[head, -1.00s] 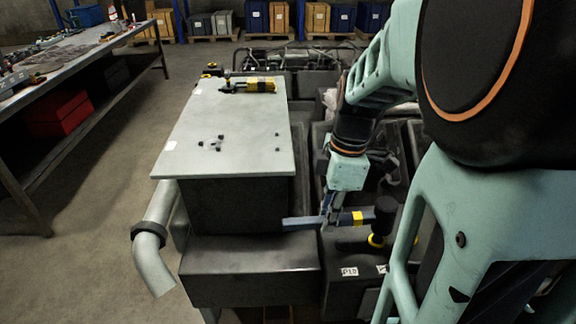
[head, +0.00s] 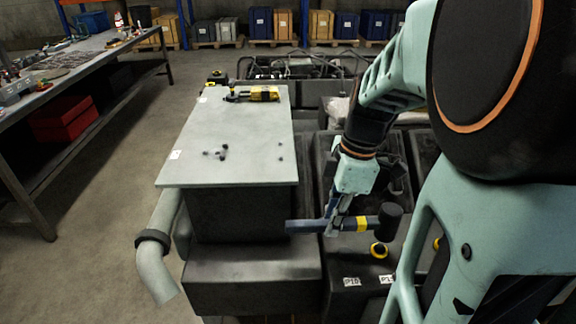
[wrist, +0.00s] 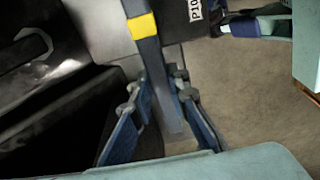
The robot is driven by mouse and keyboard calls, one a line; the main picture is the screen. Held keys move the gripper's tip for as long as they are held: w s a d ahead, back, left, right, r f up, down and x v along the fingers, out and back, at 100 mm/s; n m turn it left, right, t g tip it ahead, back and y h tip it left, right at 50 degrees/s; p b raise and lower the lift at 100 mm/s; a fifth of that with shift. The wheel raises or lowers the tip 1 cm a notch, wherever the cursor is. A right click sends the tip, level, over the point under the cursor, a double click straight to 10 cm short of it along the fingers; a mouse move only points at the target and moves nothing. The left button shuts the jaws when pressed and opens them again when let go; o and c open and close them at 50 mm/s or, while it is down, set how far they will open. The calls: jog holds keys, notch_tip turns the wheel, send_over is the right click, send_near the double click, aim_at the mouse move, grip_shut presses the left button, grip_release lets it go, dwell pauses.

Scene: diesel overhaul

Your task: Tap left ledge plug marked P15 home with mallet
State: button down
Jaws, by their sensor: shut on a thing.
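My gripper (head: 337,222) is shut on the handle of the mallet (head: 305,226). In the wrist view the fingers (wrist: 160,115) sit either side of the handle (wrist: 150,65). A label reading P10 (head: 352,281) is on the ledge front. A second label (head: 386,279) beside it is partly hidden by my arm, so P15 cannot be read.
A grey plate (head: 235,140) left of my gripper bears small dark parts and a yellow-and-black tool (head: 262,94). A pipe (head: 157,262) sticks out at its front left. A workbench (head: 75,62) stands far left, with clear floor between.

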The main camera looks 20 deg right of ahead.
notch_tip(320, 180, down, 7)
jog(key=b, duration=0.5)
jog(key=shift+r+b, duration=0.2)
jog(key=shift+b, duration=0.2)
jog(key=shift+r+p, duration=2.15)
jog(key=shift+r, duration=0.65)
jog(key=shift+d+r+y, duration=0.25)
jog(key=shift+r+y, duration=0.05)
jog(key=shift+r, duration=0.05)
jog(key=shift+a, duration=0.15)
